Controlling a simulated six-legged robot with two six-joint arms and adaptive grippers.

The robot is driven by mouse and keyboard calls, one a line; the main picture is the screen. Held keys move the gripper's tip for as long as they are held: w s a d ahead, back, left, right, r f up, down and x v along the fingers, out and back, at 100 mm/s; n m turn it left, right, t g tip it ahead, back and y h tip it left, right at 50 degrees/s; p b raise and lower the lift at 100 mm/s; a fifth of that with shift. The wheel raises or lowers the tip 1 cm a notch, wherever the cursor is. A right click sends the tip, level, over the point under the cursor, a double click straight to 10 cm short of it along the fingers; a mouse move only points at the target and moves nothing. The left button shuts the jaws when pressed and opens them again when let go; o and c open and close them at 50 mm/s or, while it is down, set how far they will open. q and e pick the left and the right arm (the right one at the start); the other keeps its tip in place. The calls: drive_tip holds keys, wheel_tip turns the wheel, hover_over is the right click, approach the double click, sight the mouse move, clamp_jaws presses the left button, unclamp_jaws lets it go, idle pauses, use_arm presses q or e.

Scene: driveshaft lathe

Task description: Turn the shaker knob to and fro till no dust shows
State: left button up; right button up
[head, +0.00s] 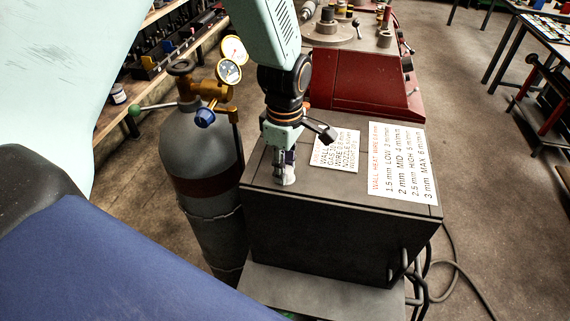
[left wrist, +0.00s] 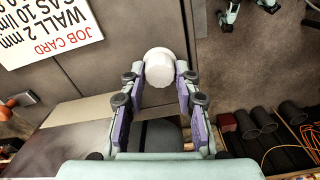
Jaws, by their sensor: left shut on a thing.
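My left gripper (head: 284,158) points down over the left part of the dark box's top. It is shut on a white, round, knob-like piece (left wrist: 160,67). In the left wrist view the purple-padded fingers (left wrist: 160,84) stand on either side of this piece. In the head view only a small pale part of it (head: 287,175) shows below the fingers. I cannot tell from its look whether it is the shaker knob. I make out no dust.
The dark box (head: 330,235) carries a job card (head: 335,152) and a wire-setting card (head: 403,165). A grey gas cylinder (head: 197,150) with gauges stands close on the left. A red machine (head: 360,80) is behind. Cables (head: 452,262) lie on the floor at right.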

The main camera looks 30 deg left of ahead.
use_arm(q)
drive_tip(key=shift+d+r, duration=0.1)
drive_tip(key=shift+d, duration=0.05)
clamp_jaws()
